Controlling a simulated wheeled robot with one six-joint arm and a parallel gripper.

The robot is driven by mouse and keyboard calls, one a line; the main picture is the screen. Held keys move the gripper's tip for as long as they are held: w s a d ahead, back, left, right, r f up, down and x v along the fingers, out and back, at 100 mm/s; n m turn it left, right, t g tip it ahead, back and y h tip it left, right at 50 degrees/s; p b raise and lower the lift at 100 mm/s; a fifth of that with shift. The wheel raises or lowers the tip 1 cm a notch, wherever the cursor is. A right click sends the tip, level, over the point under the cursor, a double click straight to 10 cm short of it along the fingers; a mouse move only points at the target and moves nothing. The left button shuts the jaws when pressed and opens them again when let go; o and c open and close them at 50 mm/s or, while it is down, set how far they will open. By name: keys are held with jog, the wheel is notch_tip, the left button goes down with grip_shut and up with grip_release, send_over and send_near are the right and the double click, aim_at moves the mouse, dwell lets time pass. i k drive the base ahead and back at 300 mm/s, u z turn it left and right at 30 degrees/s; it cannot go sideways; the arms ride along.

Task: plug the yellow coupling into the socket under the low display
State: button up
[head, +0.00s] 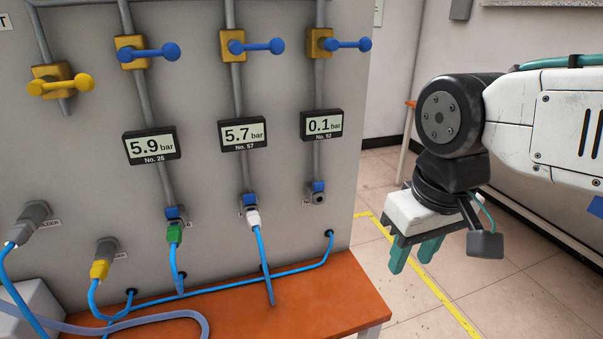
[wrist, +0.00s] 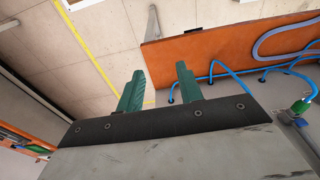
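The yellow coupling (head: 99,270) sits in a grey holder (head: 107,247) at the panel's lower left, with a blue hose hanging from it. The low display (head: 322,125) reads 0.1 bar. The socket (head: 318,197) below it has a blue collar and nothing plugged in. My gripper (head: 412,257) is right of the panel, well apart from the coupling and the socket, with teal fingers pointing down. In the wrist view my gripper (wrist: 159,75) is open, with nothing between the fingers. The yellow coupling does not show clearly there.
A green coupling (head: 174,234) and a white coupling (head: 253,218) are plugged in under the 5.9 and 5.7 bar displays. A grey coupling (head: 30,222) is at far left. Blue hoses cross the orange bench (head: 330,300). Valve handles stick out above. The floor right of the bench is clear.

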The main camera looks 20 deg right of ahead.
aim_at(99, 271)
jog(key=i, duration=0.2)
jog(key=k, duration=1)
jog(key=z, duration=0.8)
jog(key=i, duration=0.65)
jog(key=u, duration=1.9)
jog(key=i, duration=0.45)
jog(key=u, duration=0.3)
